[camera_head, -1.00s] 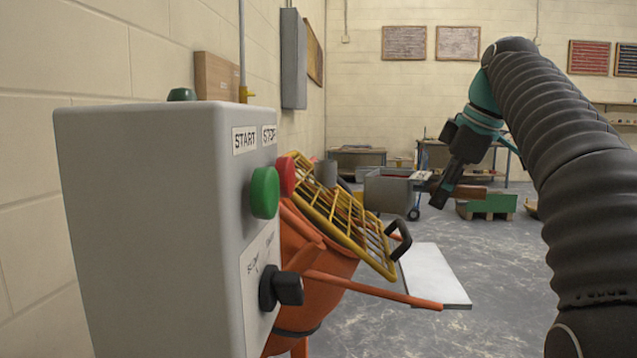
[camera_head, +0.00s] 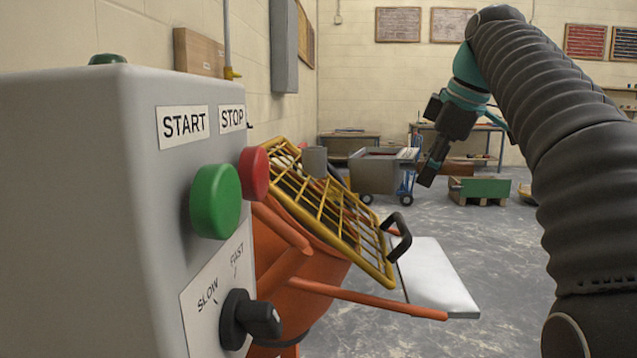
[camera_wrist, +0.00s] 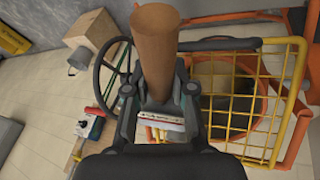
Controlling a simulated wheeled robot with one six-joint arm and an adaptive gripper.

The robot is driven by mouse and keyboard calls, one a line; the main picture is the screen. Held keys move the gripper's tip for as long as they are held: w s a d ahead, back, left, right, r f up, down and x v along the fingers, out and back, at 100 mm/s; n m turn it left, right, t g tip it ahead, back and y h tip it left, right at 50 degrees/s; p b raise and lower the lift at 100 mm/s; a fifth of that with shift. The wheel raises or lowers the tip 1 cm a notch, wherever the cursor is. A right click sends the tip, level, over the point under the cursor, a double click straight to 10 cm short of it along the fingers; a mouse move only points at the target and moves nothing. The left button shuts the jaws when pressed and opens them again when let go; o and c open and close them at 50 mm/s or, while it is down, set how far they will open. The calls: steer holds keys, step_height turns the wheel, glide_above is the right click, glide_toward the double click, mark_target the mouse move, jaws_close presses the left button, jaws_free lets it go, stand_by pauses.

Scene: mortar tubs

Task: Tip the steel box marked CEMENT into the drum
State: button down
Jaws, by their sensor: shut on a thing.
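The orange drum (camera_head: 318,268) stands beyond the grey control box, with a yellow grid guard (camera_head: 330,215) tilted over its mouth. In the wrist view the drum's orange rim (camera_wrist: 262,120) shows through the grid. My gripper (camera_head: 428,176) points down in mid-air, right of the drum in the head view. In the wrist view my gripper (camera_wrist: 155,103) is shut on a brown round handle (camera_wrist: 160,45); what it belongs to is unclear. A small grey box (camera_head: 314,160) shows behind the guard; no CEMENT marking can be read anywhere.
The control box (camera_head: 70,220) with START and STOP buttons fills the near left. A white board (camera_head: 435,275) juts out right of the drum. A grey cart (camera_head: 372,176) and a green crate (camera_head: 480,190) stand farther back. The floor at right is open.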

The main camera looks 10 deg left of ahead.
mark_target(410, 156)
steer(key=shift+s+d+r+t+h, duration=0.3)
steer(key=shift+r+h, duration=0.1)
steer(key=shift+r, duration=0.2)
steer(key=shift+s+a+r, duration=0.2)
steer(key=shift+s+a+r+n+t+h, duration=0.15)
steer(key=shift+s+a+r+t+h, duration=0.2)
steer(key=shift+a+r, duration=0.1)
steer(key=shift+s+a+r+n+t+h, duration=0.15)
steer(key=shift+s+a+r+t+h, duration=0.1)
steer(key=shift+a+r+t+h, duration=0.15)
steer(key=shift+s+a+r+t+h, duration=0.3)
steer(key=shift+s+r+t+h, duration=0.05)
steer(key=shift+r, duration=0.15)
steer(key=shift+s+a+r+n+t+h, duration=0.4)
steer(key=shift+s+a+r+t+h, duration=0.1)
steer(key=shift+s+a+r+t, duration=0.3)
steer(key=shift+s+a+r, duration=0.1)
steer(key=shift+a+r, duration=0.1)
steer(key=shift+s+a+r+t+h, duration=0.1)
steer(key=shift+s+r+t+h, duration=0.1)
steer(key=shift+r+t+h, duration=0.15)
